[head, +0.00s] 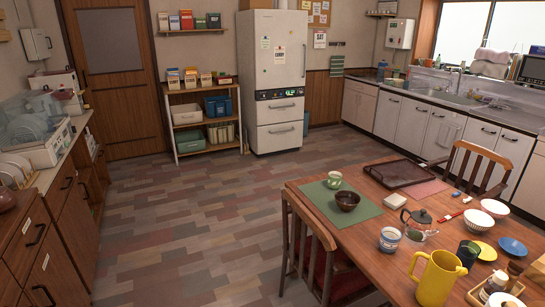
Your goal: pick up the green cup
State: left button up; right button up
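A small pale green cup (334,180) stands upright on the green placemat (318,190) at the far left part of the wooden table. A dark brown bowl (347,201) sits just to its right and nearer on the same mat. A dark cup (467,254) stands farther right on the table; its exact colour is hard to tell. Neither of my grippers shows in the head view.
A tray (394,173), teapot (416,219), blue-white cup (390,239) and yellow pitcher (436,279) share the table (350,235). A chair (312,250) stands at its left side. A dish rack (38,140) stands on the left counter. The floor (190,220) between is clear.

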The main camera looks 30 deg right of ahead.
aim_at(334, 181)
jog(key=i+z, duration=0.15)
jog(key=i, duration=0.3)
jog(key=i+j+z, duration=0.15)
jog(key=i, duration=0.35)
jog(key=i+z, duration=0.15)
jog(key=i, duration=0.3)
jog(key=i+j+z, duration=0.15)
jog(key=i, duration=0.3)
